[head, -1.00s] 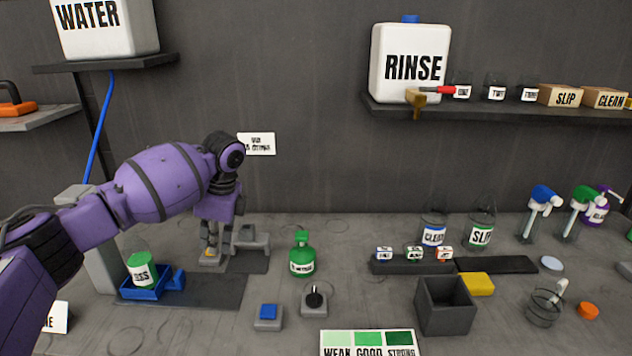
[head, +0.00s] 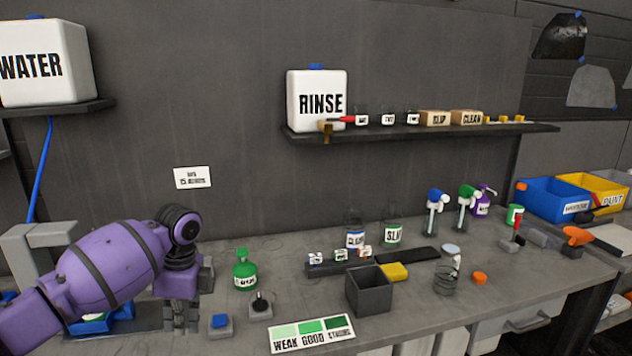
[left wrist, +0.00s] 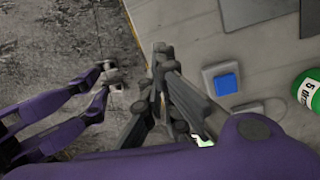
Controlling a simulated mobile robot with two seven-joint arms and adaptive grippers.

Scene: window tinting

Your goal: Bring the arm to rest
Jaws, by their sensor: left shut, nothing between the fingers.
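My left gripper (head: 181,322) points down at the bench's front left, just left of the blue button on its grey base (head: 220,322). Its fingers are shut and empty. In the left wrist view the shut fingers (left wrist: 160,85) show beside the blue button (left wrist: 225,85), apart from it, with dark floor to the left. A purple limb with grey finger-like ends (left wrist: 108,75), apparently my right arm, shows low at the left there; its jaw state is unclear.
A green bottle (head: 245,272) and a black knob (head: 261,302) stand near my left gripper. A strength chart (head: 312,334) lies at the front edge. A dark open box (head: 369,290) stands further right. The shelf (head: 430,133) holds the rinse tank (head: 318,97).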

